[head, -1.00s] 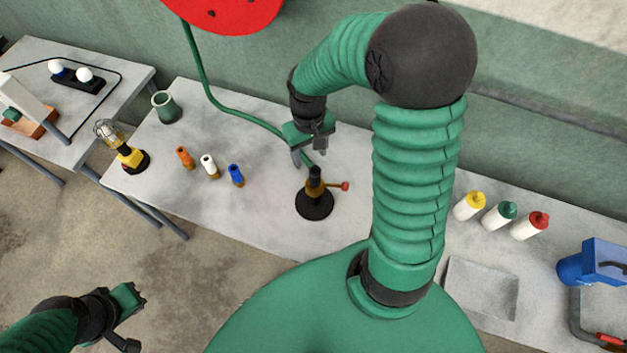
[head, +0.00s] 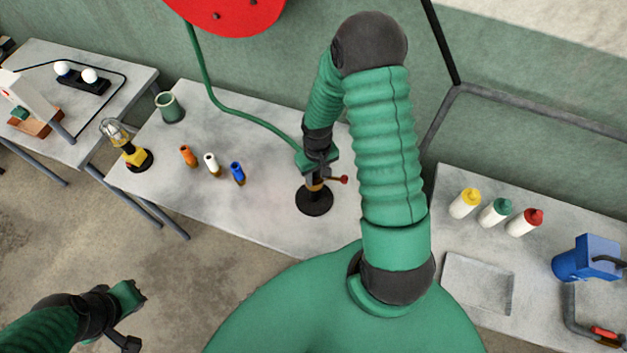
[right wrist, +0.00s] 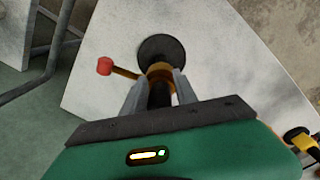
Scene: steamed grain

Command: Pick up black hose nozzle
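The black hose nozzle (right wrist: 159,96) stands upright on a brass fitting (right wrist: 160,74) with a red-knobbed side valve (right wrist: 105,67), above a round black base (head: 314,201) on the middle table. My right gripper (head: 316,173) is over it from above and hides most of the nozzle in the head view. In the right wrist view its two grey fingers (right wrist: 160,84) are spread, one on each side of the nozzle, with small gaps visible. The fingertips are near the brass fitting. My left gripper (head: 132,315) hangs over the floor at lower left, away from the nozzle; its finger opening is unclear.
Orange (head: 188,156), white (head: 211,163) and blue (head: 237,172) nozzles stand left of the base. A green hose (head: 215,98) runs down from a red reel (head: 225,14) behind. A yellow lamp (head: 135,156) and green cup (head: 169,107) stand farther left. Several bottles (head: 495,212) stand at right.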

